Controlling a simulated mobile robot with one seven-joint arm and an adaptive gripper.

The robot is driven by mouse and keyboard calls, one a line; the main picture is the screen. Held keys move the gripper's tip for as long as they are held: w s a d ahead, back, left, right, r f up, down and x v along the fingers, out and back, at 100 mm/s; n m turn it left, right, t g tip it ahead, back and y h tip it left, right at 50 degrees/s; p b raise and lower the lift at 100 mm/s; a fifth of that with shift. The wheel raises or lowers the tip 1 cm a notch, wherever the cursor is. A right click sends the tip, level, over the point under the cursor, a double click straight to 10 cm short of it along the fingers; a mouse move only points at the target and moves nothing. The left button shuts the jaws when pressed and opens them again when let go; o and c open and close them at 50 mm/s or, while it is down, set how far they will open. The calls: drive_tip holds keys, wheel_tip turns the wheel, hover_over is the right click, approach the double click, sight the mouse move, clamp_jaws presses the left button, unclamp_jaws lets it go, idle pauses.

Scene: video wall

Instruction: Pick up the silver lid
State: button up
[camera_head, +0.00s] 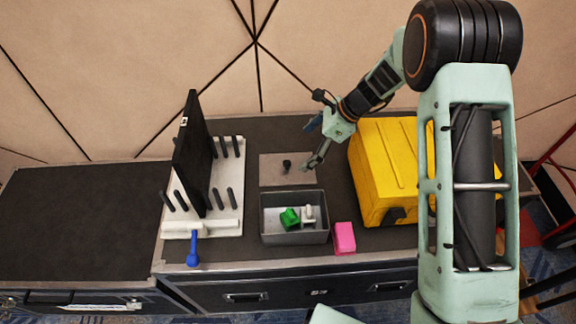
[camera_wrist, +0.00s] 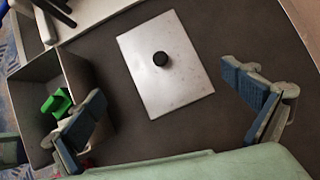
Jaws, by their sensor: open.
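The silver lid (camera_head: 272,171) is a flat rectangular plate with a black knob (camera_head: 287,164) in its middle. It lies on the dark case top behind the grey bin. In the wrist view the lid (camera_wrist: 178,88) lies ahead, with its knob (camera_wrist: 160,59) facing up. My gripper (camera_head: 318,143) is above the right side of the lid in the head view. In the wrist view my gripper (camera_wrist: 168,112) has its two blue-padded fingers wide apart, with nothing between them. The lid lies below and beyond the fingers, apart from them.
A grey bin (camera_head: 294,242) in front of the lid holds a green item (camera_head: 290,218) and a white item (camera_head: 309,215). A yellow case (camera_head: 382,165) stands right. A black panel (camera_head: 190,150) stands in a white pegged rack (camera_head: 232,205) left. A pink block (camera_head: 344,238) and blue-handled tool (camera_head: 193,250) lie in front.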

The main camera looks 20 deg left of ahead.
sight(288, 163)
drive_tip(key=x, duration=0.9)
drive_tip(key=shift+s+a, duration=0.1)
drive_tip(key=shift+a, duration=0.15)
drive_tip(key=c, duration=1.8)
drive_tip(key=shift+s+d+f, duration=0.1)
clamp_jaws()
